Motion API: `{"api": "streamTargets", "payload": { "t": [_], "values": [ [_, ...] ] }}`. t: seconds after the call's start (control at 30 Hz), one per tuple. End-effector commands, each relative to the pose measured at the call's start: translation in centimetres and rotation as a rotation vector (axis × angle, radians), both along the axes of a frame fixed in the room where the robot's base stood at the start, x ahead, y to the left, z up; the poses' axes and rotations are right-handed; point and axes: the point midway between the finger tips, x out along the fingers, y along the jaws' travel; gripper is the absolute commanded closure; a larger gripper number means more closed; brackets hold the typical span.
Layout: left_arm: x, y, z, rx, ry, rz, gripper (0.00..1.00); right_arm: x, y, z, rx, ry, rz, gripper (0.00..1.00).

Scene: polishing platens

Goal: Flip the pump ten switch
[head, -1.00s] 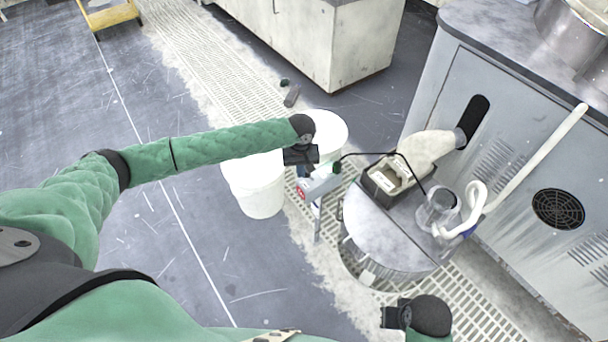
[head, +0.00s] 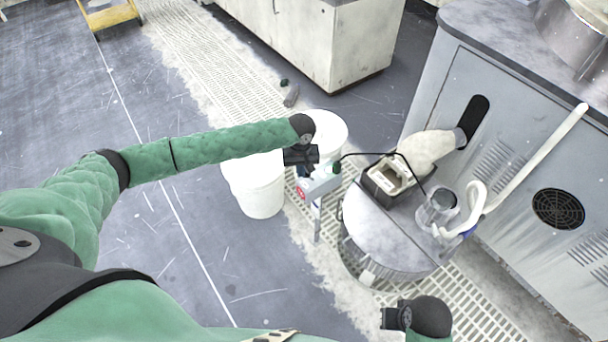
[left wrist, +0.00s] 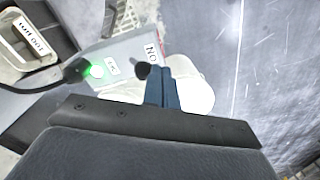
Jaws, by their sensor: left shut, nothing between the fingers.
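The pump switch box (head: 320,184) is a small grey box on a post beside the round drum. In the left wrist view the box (left wrist: 125,52) has a glowing green lamp (left wrist: 97,71), two small white labels and a black-knobbed switch lever (left wrist: 143,71). One label appears to read ON, upside down. My left gripper (head: 302,168) is over the box. Its blue-grey fingers (left wrist: 162,88) are shut and empty, right beside the knob; I cannot tell whether they touch it. My right gripper (head: 394,318) is at the bottom of the head view, apart from the box, its fingers unclear.
White buckets (head: 260,186) stand left of and behind the box. The round drum (head: 385,238) carries a dark tray (head: 382,190) and a hose; a black cable runs to the box. A grey machine cabinet (head: 510,150) stands at right. Open floor lies to the left.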

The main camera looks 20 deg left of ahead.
Motion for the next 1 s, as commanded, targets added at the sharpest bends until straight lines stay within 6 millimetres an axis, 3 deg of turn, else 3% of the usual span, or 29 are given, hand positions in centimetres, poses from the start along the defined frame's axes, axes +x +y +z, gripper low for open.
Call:
{"api": "streamTargets", "payload": {
  "t": [1.0],
  "values": [
    [-0.02,0.01,-0.59,0.000,0.000,0.000,1.00,0.16,0.10,0.06,0.002,-0.003,-0.002,1.00]
  ]
}}
